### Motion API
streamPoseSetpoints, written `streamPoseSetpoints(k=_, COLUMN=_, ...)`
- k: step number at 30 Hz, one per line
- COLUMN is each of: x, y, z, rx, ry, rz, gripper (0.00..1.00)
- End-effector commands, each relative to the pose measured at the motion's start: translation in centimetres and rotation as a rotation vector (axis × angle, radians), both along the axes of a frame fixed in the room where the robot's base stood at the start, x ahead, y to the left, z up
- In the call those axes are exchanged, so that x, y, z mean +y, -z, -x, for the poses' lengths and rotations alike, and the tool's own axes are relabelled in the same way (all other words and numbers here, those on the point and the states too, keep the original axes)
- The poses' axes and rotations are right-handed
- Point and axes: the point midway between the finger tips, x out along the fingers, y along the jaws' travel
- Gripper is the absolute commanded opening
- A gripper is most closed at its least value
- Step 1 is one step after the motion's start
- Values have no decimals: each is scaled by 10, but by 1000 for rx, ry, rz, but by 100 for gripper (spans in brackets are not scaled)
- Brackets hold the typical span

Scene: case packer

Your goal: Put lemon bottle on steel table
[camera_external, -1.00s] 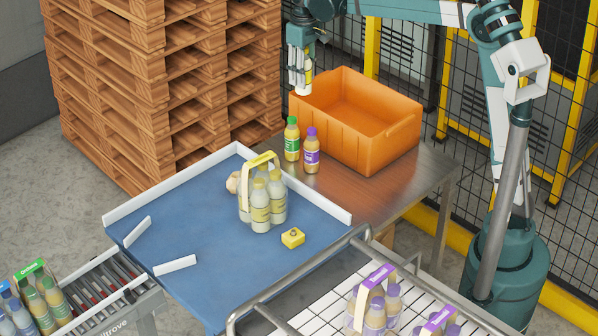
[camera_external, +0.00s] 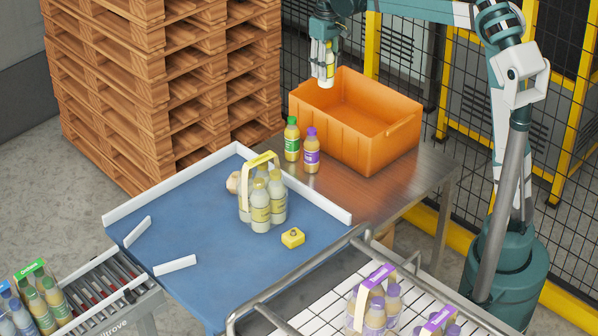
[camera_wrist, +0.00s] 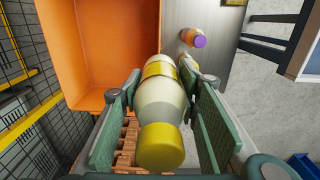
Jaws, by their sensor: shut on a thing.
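My gripper (camera_external: 325,76) is shut on the lemon bottle (camera_external: 329,58), high above the left end of the orange bin. In the wrist view the lemon bottle (camera_wrist: 160,108) is cream with a yellow cap and yellow label, held between the two finger pads of my gripper (camera_wrist: 160,82). The fingers partly cover it in the external view. The steel table (camera_external: 398,192) carries the bin and also shows in the wrist view (camera_wrist: 212,28).
The orange bin (camera_external: 375,150) looks empty. A green-capped bottle (camera_external: 292,140) and a purple-capped bottle (camera_external: 311,152) stand at its left. Bare steel lies in front of the bin.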

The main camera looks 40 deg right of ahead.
Motion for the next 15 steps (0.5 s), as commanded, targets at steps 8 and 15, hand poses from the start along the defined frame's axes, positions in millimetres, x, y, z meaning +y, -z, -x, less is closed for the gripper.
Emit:
streamPoseSetpoints(k=8, x=31, y=24, z=10, rx=0, ry=-12, rz=0, gripper=16)
streamPoseSetpoints(k=15, x=75, y=61, z=32, rx=0, ry=-31, rz=0, gripper=16)
